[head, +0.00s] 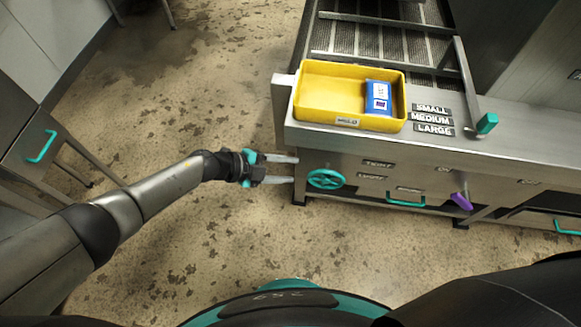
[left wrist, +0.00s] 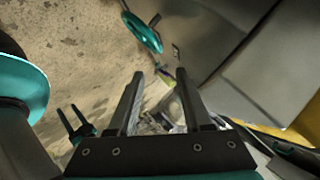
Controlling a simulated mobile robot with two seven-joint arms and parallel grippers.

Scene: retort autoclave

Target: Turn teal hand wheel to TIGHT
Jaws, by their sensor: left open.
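The teal hand wheel (head: 326,179) is mounted on the front face of the steel machine, near its left end. It also shows at the top of the left wrist view (left wrist: 142,32), seen nearly edge-on. My left gripper (head: 296,169) is just left of the wheel, with its two fingers apart and pointing right. In the left wrist view the fingers (left wrist: 160,85) are spread with nothing between them, and the wheel lies beyond their tips. Labels (head: 378,163) are beside the wheel, too small to read surely. My right gripper is not in view.
A yellow tray (head: 325,119) holding a blue box (head: 378,96) sits on the machine top. A purple lever (head: 461,201) and a teal drawer handle (head: 406,203) are right of the wheel. A teal-tipped lever (head: 487,123) stands on top. The floor (head: 200,100) left of the machine is clear.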

